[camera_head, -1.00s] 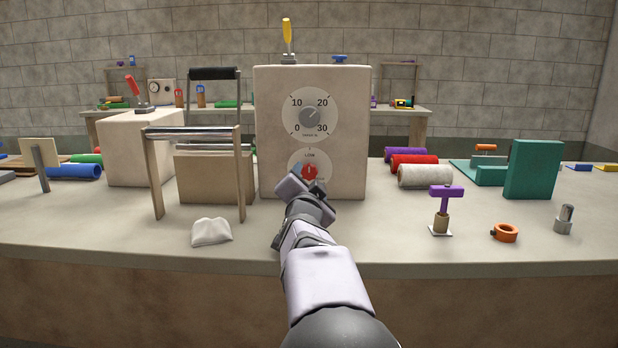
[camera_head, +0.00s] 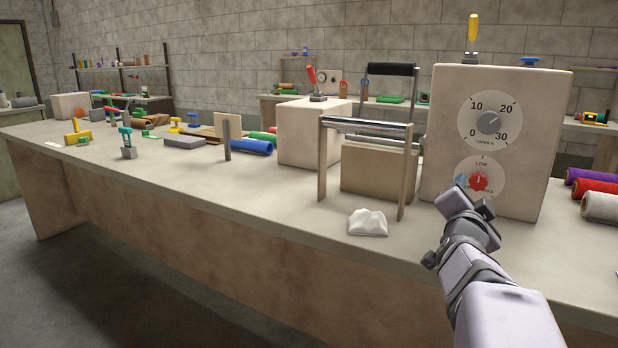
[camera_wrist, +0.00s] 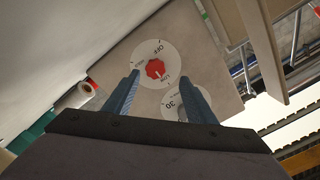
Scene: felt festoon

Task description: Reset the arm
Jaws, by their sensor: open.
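My gripper (camera_head: 470,189) is at the lower right of the head view, in front of the beige box (camera_head: 545,125) with two dials. In the wrist view my gripper (camera_wrist: 160,97) has its two blue-grey fingers apart, with nothing between them. Beyond them is the red knob (camera_wrist: 155,69) on the lower white dial; it also shows in the head view (camera_head: 479,181), just above the fingertips. I cannot tell whether the fingers touch it. The upper dial (camera_head: 489,121) has a grey knob and numbers to 30.
Left of the box stands a wooden frame with a metal roller (camera_head: 367,125). Coloured rolls (camera_head: 601,186) lie to the right. Small tools and a blue roll (camera_head: 252,146) lie further left. The bench front at centre left is clear.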

